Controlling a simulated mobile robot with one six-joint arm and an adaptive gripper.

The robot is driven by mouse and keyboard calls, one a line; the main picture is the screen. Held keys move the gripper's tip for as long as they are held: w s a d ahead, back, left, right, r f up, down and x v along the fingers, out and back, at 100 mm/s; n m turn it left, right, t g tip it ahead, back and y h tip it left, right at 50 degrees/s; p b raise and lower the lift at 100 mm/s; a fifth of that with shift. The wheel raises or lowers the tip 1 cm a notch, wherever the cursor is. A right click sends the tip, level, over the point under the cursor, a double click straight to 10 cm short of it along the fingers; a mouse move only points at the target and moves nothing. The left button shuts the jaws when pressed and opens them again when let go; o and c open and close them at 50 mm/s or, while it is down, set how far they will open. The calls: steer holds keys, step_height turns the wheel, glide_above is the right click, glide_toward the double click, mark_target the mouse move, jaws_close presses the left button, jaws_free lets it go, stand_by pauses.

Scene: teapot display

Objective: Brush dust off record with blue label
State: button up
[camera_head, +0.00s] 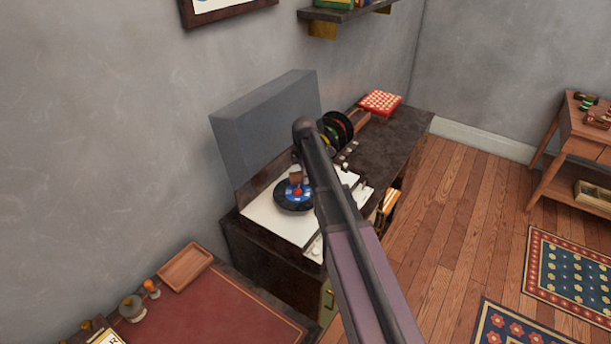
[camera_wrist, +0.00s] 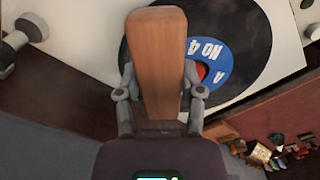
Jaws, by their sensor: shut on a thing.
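The record with the blue label (camera_head: 290,201) lies flat on the white turntable (camera_head: 262,222). Its black disc also shows in the wrist view (camera_wrist: 243,28), with part of the blue label and a red centre. My gripper (camera_wrist: 160,95) is shut on a wooden-bodied brush (camera_wrist: 160,50), its fingers on both sides. In the head view the brush (camera_head: 296,177) is a small brown block over the record's back edge. My arm hides part of the record's right side. I cannot tell whether the brush touches the record.
The turntable's raised grey lid (camera_head: 262,120) stands behind it against the wall. A rack of records (camera_head: 337,130) and a red checkered box (camera_head: 380,102) are further along the dark cabinet. A desk with a wooden tray (camera_head: 186,268) is at the lower left.

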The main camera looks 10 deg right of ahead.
steer(key=shift+f+b, duration=0.65)
steer(key=shift+f, duration=0.05)
steer(key=shift+w, duration=0.15)
stand_by(0.3)
steer(key=shift+w+d+r, duration=0.1)
steer(key=shift+w+d, duration=0.15)
steer(key=shift+w, duration=0.65)
steer(key=shift+w+d, duration=0.25)
steer(key=shift+w, duration=0.65)
steer(key=shift+a, duration=0.15)
steer(key=shift+w+a, duration=0.15)
steer(key=shift+a, duration=0.3)
steer(key=shift+s+a, duration=0.25)
steer(key=shift+s, duration=0.75)
steer(key=shift+s+a, duration=0.25)
steer(key=shift+s, duration=0.7)
steer(key=shift+a, duration=0.1)
